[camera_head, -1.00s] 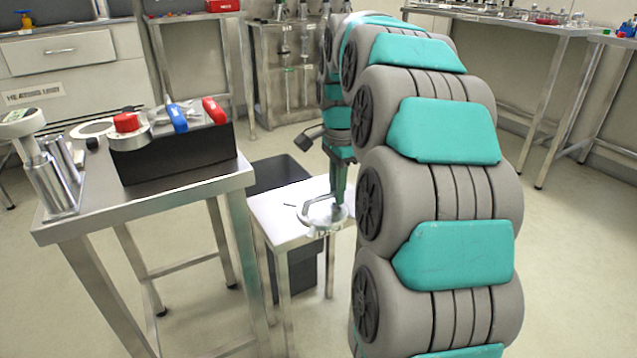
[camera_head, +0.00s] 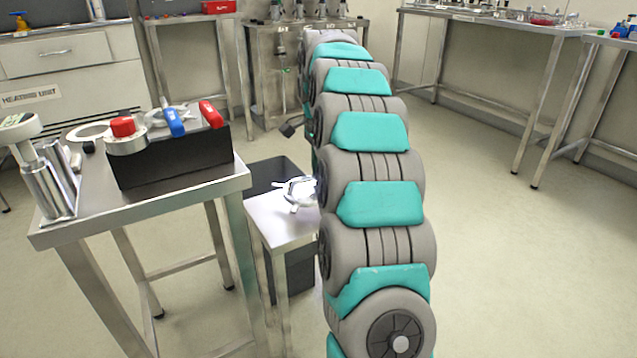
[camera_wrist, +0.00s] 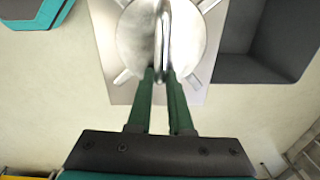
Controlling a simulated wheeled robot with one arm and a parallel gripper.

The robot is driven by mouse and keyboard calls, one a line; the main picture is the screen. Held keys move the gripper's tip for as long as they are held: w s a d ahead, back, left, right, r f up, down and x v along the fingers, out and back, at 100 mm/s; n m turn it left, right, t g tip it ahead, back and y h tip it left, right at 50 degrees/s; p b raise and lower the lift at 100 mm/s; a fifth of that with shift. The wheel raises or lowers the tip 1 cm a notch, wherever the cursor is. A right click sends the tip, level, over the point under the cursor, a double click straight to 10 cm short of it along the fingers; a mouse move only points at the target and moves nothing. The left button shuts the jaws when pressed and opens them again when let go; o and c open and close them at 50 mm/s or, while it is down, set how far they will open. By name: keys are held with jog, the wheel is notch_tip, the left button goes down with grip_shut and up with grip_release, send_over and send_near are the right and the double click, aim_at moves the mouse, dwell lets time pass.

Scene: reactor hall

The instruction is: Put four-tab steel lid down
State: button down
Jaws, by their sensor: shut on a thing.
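The four-tab steel lid (camera_wrist: 135,45) is a round, shiny disc with tabs sticking out around its rim and a bar handle across its top. My gripper (camera_wrist: 160,75) is shut on that handle in the wrist view. In the head view the lid (camera_head: 297,190) shows over the back part of a small low steel table (camera_head: 280,225), left of my arm. My arm hides the gripper there. I cannot tell whether the lid touches the table top or hangs just above it.
A dark open bin (camera_wrist: 230,65) stands beside the small table. A taller steel table (camera_head: 210,187) at the left holds a black box (camera_head: 175,160) with red and blue handled items, and a steel cylinder device (camera_head: 48,180). Open floor lies to the right.

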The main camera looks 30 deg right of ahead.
jog(key=shift+f, duration=1.4)
jog(key=c, duration=0.8)
grip_release()
jog(key=shift+f, duration=0.15)
jog(key=shift+c, duration=0.2)
notch_tip(320, 180, up, 9)
jog(key=shift+f, duration=0.1)
notch_tip(320, 180, up, 3)
jog(key=shift+s+p, duration=0.15)
jog(key=shift+p, duration=0.5)
jog(key=shift+r, duration=0.25)
